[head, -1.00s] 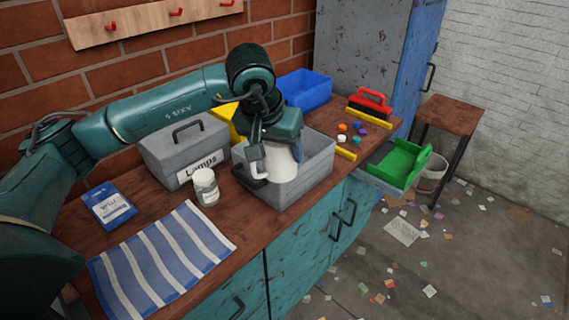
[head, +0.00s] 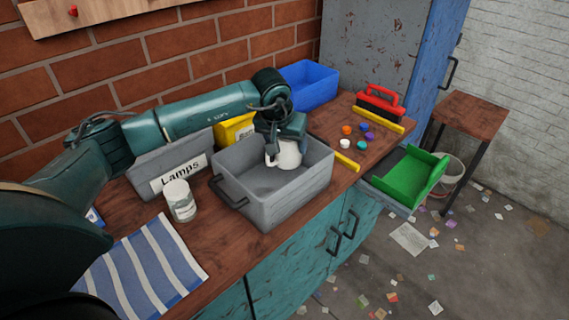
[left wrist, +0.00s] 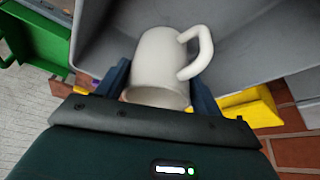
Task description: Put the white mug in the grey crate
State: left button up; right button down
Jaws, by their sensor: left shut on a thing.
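The white mug (head: 288,155) is in my left gripper (head: 283,150), at the far right part of the grey crate (head: 262,205). In the left wrist view the mug (left wrist: 160,62) sits between the two fingers (left wrist: 160,88), its handle to the right and its rim toward the palm. My left gripper is shut on it. The mug is inside the crate's outline in the head view; I cannot tell whether it touches the floor. The crate's grey wall (left wrist: 262,50) shows around the mug in the wrist view. My right gripper is not in view.
A grey Lamps box (head: 150,170), a white jar (head: 180,200) and a yellow bin (head: 233,130) stand by the crate. A blue bin (head: 308,84), red-handled brush (head: 380,97), several caps (head: 347,130) and a green tray (head: 408,175) lie beyond. A striped cloth (head: 145,270) is in front.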

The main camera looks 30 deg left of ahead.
aim_at(285, 157)
pick_arm(q)
notch_tip(285, 157, down, 6)
jog(key=shift+r, duration=0.25)
jog(key=shift+f, duration=0.2)
jog(key=o, duration=1.2)
jog(key=shift+c, duration=0.2)
jog(key=shift+r, duration=0.5)
jog(key=v, duration=1.1)
jog(key=shift+s+r+b, duration=0.15)
jog(key=shift+s+b, duration=0.1)
jog(key=shift+b, duration=0.05)
